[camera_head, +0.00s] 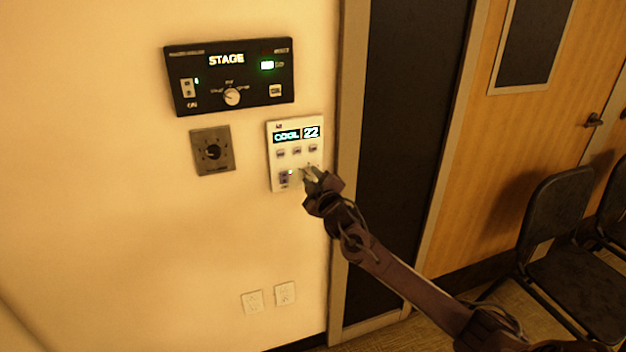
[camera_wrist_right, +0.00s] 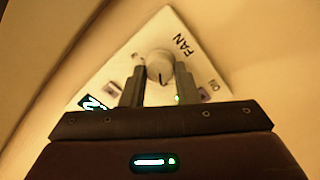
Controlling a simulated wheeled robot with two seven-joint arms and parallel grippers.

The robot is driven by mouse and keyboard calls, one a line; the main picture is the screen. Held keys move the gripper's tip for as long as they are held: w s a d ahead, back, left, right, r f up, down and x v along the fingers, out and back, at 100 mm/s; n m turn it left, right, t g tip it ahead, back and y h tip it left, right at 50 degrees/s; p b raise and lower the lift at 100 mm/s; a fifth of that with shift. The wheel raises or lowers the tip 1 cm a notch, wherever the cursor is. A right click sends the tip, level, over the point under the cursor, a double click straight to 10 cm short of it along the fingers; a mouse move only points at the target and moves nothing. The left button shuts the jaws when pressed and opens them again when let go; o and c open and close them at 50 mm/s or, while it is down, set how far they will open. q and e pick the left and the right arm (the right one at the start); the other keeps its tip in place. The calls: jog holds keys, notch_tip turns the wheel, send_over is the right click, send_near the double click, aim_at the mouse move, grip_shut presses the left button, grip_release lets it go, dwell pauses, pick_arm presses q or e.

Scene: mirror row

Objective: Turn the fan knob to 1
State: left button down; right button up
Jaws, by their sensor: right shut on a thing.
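The white thermostat panel (camera_head: 296,155) is on the wall, its display reading COOL and 22. It has a row of small buttons and a lit switch at lower left. The fan knob (camera_wrist_right: 159,67) is a round white knob with a dark pointer line, below the word FAN in the right wrist view. My right gripper (camera_head: 309,172) is at the panel's lower right, and its fingers (camera_wrist_right: 157,82) are shut on the fan knob, one on each side. In the head view the gripper hides most of the knob. My left gripper is not in view.
A black STAGE panel (camera_head: 230,76) with a dial hangs above left. A door frame (camera_head: 347,120) is just right. Chairs (camera_head: 575,250) stand at lower right.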

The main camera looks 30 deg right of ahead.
jog(key=shift+f+n, duration=0.1)
jog(key=shift+n, duration=0.5)
jog(key=o, duration=1)
jog(key=shift+c, duration=0.2)
jog(key=v, duration=0.7)
jog(key=shift+s+b, duration=0.4)
